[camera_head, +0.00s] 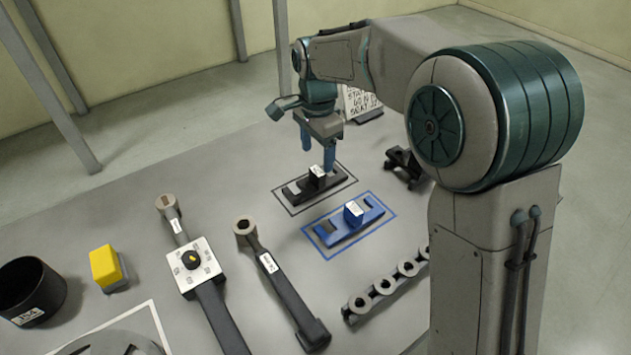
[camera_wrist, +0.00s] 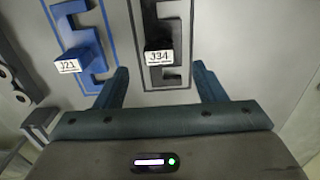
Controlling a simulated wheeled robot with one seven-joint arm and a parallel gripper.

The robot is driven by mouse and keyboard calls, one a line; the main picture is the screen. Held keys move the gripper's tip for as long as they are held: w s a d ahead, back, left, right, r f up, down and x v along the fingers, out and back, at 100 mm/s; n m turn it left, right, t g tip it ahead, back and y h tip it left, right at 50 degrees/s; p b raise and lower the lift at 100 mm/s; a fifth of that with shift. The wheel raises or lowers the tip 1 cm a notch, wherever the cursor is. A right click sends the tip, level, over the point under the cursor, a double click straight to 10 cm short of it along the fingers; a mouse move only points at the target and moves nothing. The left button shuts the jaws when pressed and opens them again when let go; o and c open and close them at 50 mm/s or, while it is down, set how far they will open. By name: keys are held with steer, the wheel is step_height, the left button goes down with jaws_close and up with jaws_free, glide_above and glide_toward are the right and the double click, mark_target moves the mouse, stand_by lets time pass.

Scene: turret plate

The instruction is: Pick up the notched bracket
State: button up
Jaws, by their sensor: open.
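Two notched brackets lie flat, each with a raised block in the middle. The black bracket (camera_head: 318,184) is labelled J34 and also shows in the wrist view (camera_wrist: 158,48). It lies inside a black outline. The blue bracket (camera_head: 350,222) is labelled J21, lies inside a blue outline, and is left of the black one in the wrist view (camera_wrist: 85,48). My gripper (camera_head: 317,158) is open and points down over the black bracket. In the wrist view its fingers (camera_wrist: 160,70) stand on either side of the black block, apart from it. The height gap is hard to judge.
A long dark wrench-like bar (camera_head: 280,285), a bar with a white dial box (camera_head: 193,265), a chain of rings (camera_head: 386,285), a yellow button block (camera_head: 106,267) and a black cup (camera_head: 30,290) share the surface. A dark part (camera_head: 404,165) lies right of the black bracket.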

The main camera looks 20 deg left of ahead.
mark_target(317, 170)
steer(key=shift+f+p, duration=0.3)
steer(key=shift+f, duration=3)
steer(key=c, duration=1.3)
steer(key=shift+r, duration=0.1)
